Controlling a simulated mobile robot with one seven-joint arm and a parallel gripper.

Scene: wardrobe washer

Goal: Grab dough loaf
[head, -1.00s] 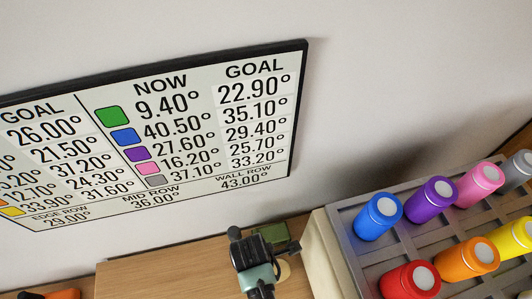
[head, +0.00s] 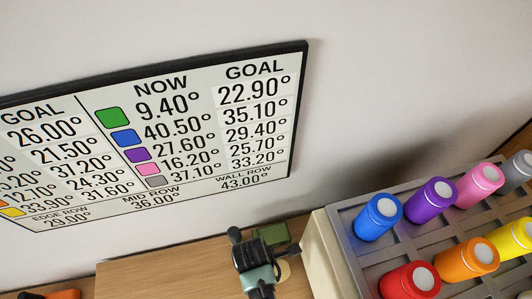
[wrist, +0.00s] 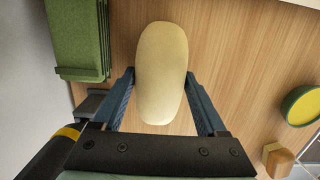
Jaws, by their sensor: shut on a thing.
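The dough loaf (wrist: 162,60) is a pale cream, smooth oval. In the wrist view it lies lengthwise between the two blue fingers of my gripper (wrist: 160,84), which is shut on it from both sides. In the head view my gripper (head: 262,268) is at the bottom centre, over the wooden surface. A small cream part of the loaf shows just right of it, the rest hidden behind the gripper. I cannot tell whether the loaf still touches the wood.
A green object (wrist: 78,38) lies left of the loaf. A yellow-rimmed green round thing (wrist: 302,106) and a small wooden block (wrist: 277,160) are at right. In the head view, a grey rack (head: 345,240) with several coloured cylinders stands right; a number board (head: 200,165) is on the wall.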

